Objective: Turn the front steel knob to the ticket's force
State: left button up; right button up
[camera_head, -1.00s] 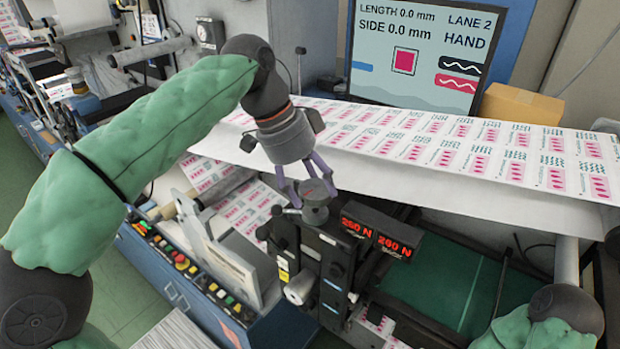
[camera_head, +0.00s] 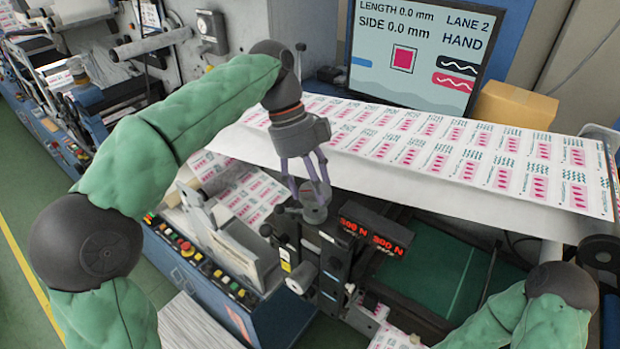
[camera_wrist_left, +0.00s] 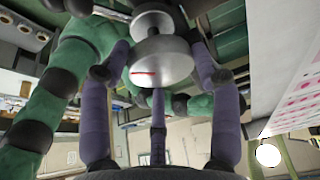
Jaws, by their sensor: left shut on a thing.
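The steel knob (camera_head: 314,210) sits on top of the dark tension unit (camera_head: 325,250). My left gripper (camera_head: 307,188) comes down on it from above, with its purple fingers closed around it. In the left wrist view the knob (camera_wrist_left: 160,62) is a round silver disc with a red mark, between the fingers of my left gripper (camera_wrist_left: 158,82). Two red displays (camera_head: 370,235) beside the knob read 300 N. I cannot make out a ticket with a force on it. My right gripper is out of view; only part of the right arm shows at the lower right.
A printed label web (camera_head: 420,140) runs across behind the knob. The screen (camera_head: 420,50) reads LENGTH 0.0 mm, SIDE 0.0 mm, LANE 2, HAND. A cardboard box (camera_head: 515,105) stands beside it. A button panel (camera_head: 205,265) lies left of the knob.

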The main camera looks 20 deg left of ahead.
pick_arm(q)
jog(key=shift+d+r, duration=0.1)
dwell(0.4)
jog(key=o, duration=1.1)
jog(key=shift+d, duration=0.25)
jog(key=shift+a+r, duration=0.2)
jog(key=shift+a, duration=0.1)
jog(key=shift+d+v, duration=0.1)
jog(key=shift+v, duration=1.6)
jog(key=shift+d+v, duration=0.15)
jog(key=shift+v, duration=1.6)
